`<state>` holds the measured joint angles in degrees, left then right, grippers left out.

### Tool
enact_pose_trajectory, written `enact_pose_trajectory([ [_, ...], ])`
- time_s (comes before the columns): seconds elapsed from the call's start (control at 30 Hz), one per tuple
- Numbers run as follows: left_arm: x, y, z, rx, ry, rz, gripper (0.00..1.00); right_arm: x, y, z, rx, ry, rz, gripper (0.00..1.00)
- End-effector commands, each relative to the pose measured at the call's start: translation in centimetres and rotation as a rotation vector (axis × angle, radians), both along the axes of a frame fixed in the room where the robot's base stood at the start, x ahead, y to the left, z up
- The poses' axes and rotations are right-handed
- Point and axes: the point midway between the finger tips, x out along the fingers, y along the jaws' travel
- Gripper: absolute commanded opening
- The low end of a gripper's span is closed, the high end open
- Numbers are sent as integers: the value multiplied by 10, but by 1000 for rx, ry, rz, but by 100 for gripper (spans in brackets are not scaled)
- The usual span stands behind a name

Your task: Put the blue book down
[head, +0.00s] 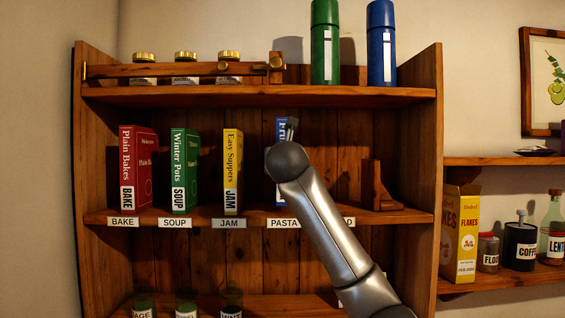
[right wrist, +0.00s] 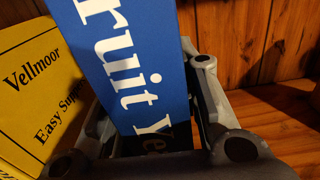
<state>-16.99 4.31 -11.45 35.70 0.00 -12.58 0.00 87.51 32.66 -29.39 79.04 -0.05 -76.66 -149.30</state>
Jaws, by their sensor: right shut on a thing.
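The blue book (head: 281,132) stands upright on the middle shelf level above the PASTA label (head: 284,223), mostly hidden by my right arm. My right gripper (right wrist: 150,112) is shut on the blue book (right wrist: 130,50), with a finger on each side of its spine. I cannot tell whether the book's base touches the shelf board. A yellow book (head: 233,170) stands to its left above the JAM label (head: 232,223); it also shows close by in the right wrist view (right wrist: 40,85). My left gripper is not in view.
A red book (head: 138,170) and a green book (head: 185,170) stand further left. A wooden bookend (head: 380,190) stands to the right. Above are a rail with jars and green (head: 325,45) and blue (head: 382,45) flasks. A side shelf holds a yellow box (head: 462,235).

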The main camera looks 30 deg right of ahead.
Motion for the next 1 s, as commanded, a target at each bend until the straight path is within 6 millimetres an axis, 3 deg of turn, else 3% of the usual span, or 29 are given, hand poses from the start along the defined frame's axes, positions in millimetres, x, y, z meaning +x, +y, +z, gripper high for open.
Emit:
enact_pose_trajectory([
  [0.2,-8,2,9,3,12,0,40,-1,0,-14,-2,-3,2,0],
  [0.63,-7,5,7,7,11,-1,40,-1,0,-19,-1,-4,1,0],
  [0.67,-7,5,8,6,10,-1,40,0,0,-21,1,-1,0,34],
  [0.7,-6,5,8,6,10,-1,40,0,0,-21,1,0,0,39],
  [0.8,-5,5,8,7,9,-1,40,0,0,-21,1,1,0,52],
  [1.0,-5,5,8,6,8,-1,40,0,0,-20,1,1,0,52],
])
